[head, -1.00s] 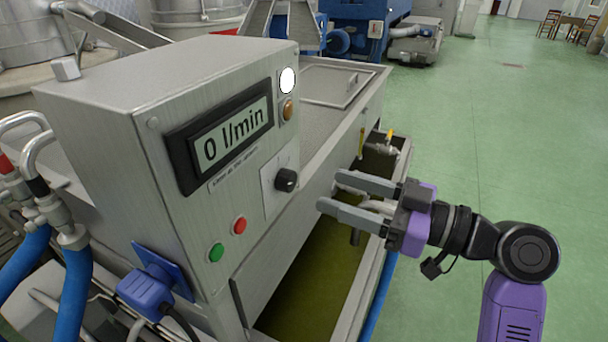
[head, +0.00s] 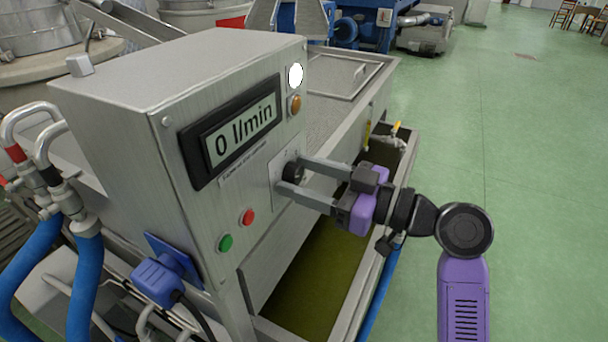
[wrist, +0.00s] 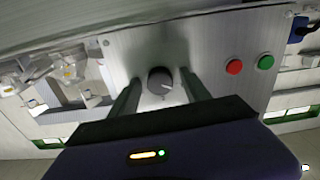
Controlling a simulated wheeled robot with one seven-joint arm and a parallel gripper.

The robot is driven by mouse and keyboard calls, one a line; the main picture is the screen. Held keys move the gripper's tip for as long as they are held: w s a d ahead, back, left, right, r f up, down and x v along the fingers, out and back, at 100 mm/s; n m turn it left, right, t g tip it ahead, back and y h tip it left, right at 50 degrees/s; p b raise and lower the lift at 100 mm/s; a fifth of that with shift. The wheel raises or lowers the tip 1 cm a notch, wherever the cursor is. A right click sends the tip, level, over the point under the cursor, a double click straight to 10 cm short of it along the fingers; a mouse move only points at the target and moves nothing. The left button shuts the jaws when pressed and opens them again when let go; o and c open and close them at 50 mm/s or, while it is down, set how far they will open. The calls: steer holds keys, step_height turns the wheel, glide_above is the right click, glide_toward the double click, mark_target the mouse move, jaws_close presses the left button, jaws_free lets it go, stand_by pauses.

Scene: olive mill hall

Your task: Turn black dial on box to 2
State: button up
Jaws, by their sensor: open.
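The metal control box (head: 110,90) stands at the left in the head view. Its display (head: 238,130) reads "0 l/min". The black dial (head: 293,172) sits on the front panel, right of and below the display, partly hidden by my gripper. My gripper (head: 292,178) is open, with its fingertips at the panel, one on each side of the dial. In the wrist view the dial (wrist: 160,81) shows between the two fingers with a gap on each side; a pale pointer mark is on it. The scale numbers around it are not readable.
A green button (head: 226,243) and a red button (head: 248,217) are low on the panel; an amber button (head: 295,105) and lit white lamp (head: 296,75) are above the dial. A blue plug (head: 160,280) and blue hoses (head: 85,270) are at left. Green floor (head: 530,180) is clear at right.

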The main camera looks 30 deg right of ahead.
jaws_close()
steer(key=shift+m, duration=0.3)
steer(key=m+p, duration=0.1)
steer(key=m, duration=0.1)
steer(key=m+p, duration=0.2)
steer(key=m, duration=0.1)
steer(key=shift+r+m, duration=0.2)
steer(key=shift+m, duration=0.1)
steer(key=shift+m+p, duration=1.1)
steer(key=shift+m, duration=0.1)
steer(key=shift+f+m+p, duration=0.1)
steer(key=shift+m+p, duration=0.9)
steer(key=shift+m, duration=0.6)
steer(key=shift+f, duration=0.1)
jaws_free()
